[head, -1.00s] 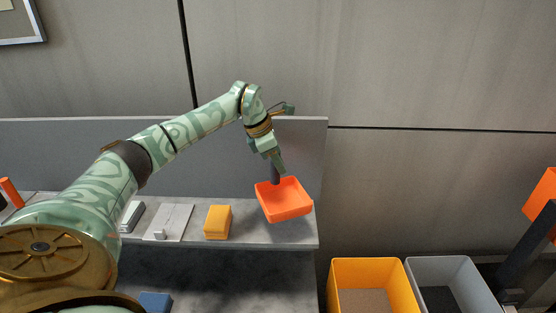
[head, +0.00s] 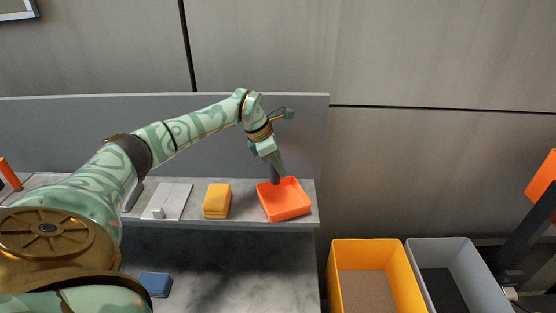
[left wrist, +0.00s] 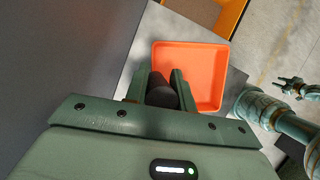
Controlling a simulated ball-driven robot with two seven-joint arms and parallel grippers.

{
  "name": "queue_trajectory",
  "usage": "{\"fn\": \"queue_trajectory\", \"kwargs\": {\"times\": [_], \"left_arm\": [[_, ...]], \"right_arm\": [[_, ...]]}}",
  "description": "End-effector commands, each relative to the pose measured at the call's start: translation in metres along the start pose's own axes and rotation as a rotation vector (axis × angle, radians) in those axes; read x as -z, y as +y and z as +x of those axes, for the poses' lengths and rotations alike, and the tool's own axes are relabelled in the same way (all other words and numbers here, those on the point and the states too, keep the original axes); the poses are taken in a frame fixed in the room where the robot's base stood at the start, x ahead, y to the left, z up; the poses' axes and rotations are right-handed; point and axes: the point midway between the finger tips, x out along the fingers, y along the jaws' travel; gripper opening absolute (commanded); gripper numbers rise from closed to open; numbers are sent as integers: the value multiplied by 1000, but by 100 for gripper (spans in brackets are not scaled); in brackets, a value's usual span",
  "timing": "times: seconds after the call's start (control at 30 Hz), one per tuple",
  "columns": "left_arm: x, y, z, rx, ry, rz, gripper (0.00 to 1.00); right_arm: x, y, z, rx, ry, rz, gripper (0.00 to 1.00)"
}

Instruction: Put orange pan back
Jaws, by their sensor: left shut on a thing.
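The orange pan (head: 287,201) is a shallow square tray with a dark upright handle (head: 275,173). It is at the right end of the grey shelf (head: 245,222), level and apparently resting on it. My left gripper (head: 276,165) is above the pan's back left edge, shut on the dark handle. In the left wrist view the pan (left wrist: 200,75) lies beyond the fingers (left wrist: 163,92), which stand on both sides of the dark handle. The contact under the pan is hidden. My right gripper is not seen in the head view; a green arm shows at the right in the left wrist view.
A yellow block (head: 217,201) and a white plate (head: 172,202) lie left of the pan on the shelf. A blue block (head: 155,284) lies on the lower surface. A yellow bin (head: 334,285) and a grey bin (head: 481,278) stand at the right. A grey panel (head: 205,110) backs the shelf.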

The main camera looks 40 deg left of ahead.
Motion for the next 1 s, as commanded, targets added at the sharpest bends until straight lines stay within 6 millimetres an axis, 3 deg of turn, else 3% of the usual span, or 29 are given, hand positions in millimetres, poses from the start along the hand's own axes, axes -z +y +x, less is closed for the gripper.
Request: {"fn": "queue_trajectory", "kwargs": {"times": [0.7, 0.73, 0.8, 1.0], "left_arm": [[2, 0, 6, 0, 0, 0, 0], [2, 0, 5, 0, 0, 0, 33], [2, 0, 5, 0, 0, 0, 51], [2, 0, 5, 0, 0, 0, 51]], "right_arm": [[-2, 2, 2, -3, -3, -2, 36], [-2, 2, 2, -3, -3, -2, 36], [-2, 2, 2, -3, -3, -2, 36], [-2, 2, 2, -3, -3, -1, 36]]}}
